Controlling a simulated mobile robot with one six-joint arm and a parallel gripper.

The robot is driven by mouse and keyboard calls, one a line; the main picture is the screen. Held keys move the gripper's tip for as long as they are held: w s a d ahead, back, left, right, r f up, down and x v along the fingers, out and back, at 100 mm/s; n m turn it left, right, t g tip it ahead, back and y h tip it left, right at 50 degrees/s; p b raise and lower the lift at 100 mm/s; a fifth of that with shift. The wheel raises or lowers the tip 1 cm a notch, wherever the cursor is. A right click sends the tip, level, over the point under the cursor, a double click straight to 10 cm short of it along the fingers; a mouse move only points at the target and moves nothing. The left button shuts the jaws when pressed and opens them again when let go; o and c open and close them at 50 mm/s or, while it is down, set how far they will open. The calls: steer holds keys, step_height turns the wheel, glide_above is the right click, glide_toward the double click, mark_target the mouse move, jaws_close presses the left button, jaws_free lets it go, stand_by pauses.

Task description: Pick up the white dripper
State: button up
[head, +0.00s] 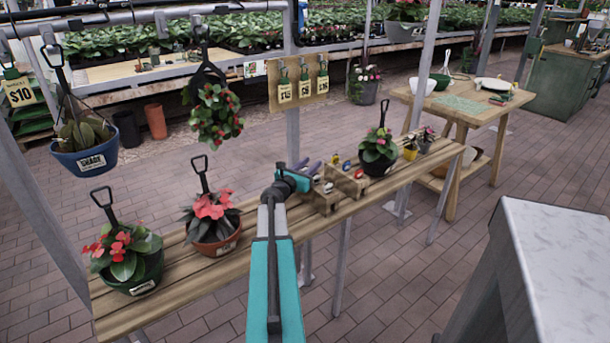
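My gripper (312,167) is at the end of my teal arm, above the left end of a small wooden rack (348,187) on the slatted bench. Its dark fingers are small and partly overlap the rack behind them, so I cannot tell whether they are open or shut.
Potted plants with red flowers stand on the bench (262,237) at left, another pot (379,152) right of the rack. Hanging baskets (85,155) and a metal post rise nearby. A wooden table (480,113) stands behind right; a pale counter (570,260) is at front right.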

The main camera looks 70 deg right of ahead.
stand_by(0.4)
jaws_close()
steer(key=shift+r, duration=0.1)
step_height(320, 180, up, 10)
steer(key=shift+p, duration=0.45)
stand_by(0.4)
stand_by(0.4)
